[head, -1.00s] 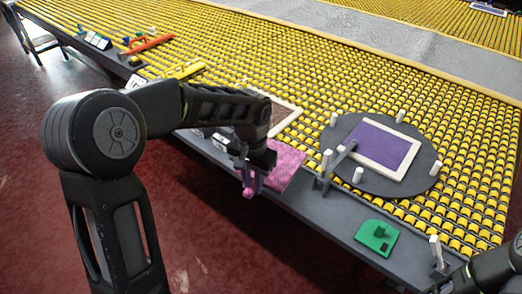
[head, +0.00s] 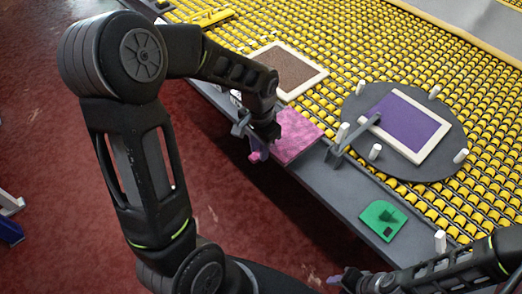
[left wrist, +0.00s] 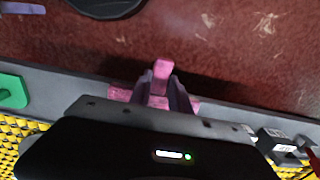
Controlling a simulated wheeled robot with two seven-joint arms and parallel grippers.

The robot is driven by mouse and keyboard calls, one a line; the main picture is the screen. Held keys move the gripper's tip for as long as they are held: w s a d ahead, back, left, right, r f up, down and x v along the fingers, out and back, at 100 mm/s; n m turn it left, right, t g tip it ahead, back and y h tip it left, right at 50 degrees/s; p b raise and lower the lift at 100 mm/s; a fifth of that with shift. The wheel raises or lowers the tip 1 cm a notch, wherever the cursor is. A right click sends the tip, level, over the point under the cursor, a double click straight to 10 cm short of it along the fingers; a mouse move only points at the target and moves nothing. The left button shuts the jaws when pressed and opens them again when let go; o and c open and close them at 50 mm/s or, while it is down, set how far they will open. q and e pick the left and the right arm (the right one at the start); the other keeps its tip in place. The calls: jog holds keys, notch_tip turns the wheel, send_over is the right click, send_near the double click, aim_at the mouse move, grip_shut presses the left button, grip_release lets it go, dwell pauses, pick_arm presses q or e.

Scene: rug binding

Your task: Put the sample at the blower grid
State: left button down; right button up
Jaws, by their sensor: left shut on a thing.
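The pink sample (head: 297,137), a flat patterned piece with a pink tab, is at the front edge of the table beside the brown framed rug. My left gripper (head: 256,145) is shut on its tab at the table's edge. In the left wrist view the pink tab (left wrist: 163,70) shows between the fingers, and the gripper body hides most of the sample. I cannot tell whether the sample rests on the table or hangs just above it. My right gripper (head: 345,279) is low at the bottom right, its jaws unclear. I cannot surely pick out the blower grid.
A brown rug (head: 282,69) in a pale frame lies on the yellow rollers. A dark round plate (head: 437,160) with white pegs bears a purple framed rug (head: 403,122). A green block (head: 382,220) sits on the grey front ledge (head: 335,196). Red floor lies in front.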

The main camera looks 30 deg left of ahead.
pick_arm(q)
jog(key=shift+f, duration=0.8)
jog(key=shift+f, duration=1.9)
jog(key=shift+f, duration=0.1)
jog(key=c, duration=1.2)
grip_release()
notch_tip(320, 180, up, 12)
jog(key=shift+r+b, duration=0.15)
jog(key=shift+b, duration=0.35)
jog(key=shift+o, duration=0.3)
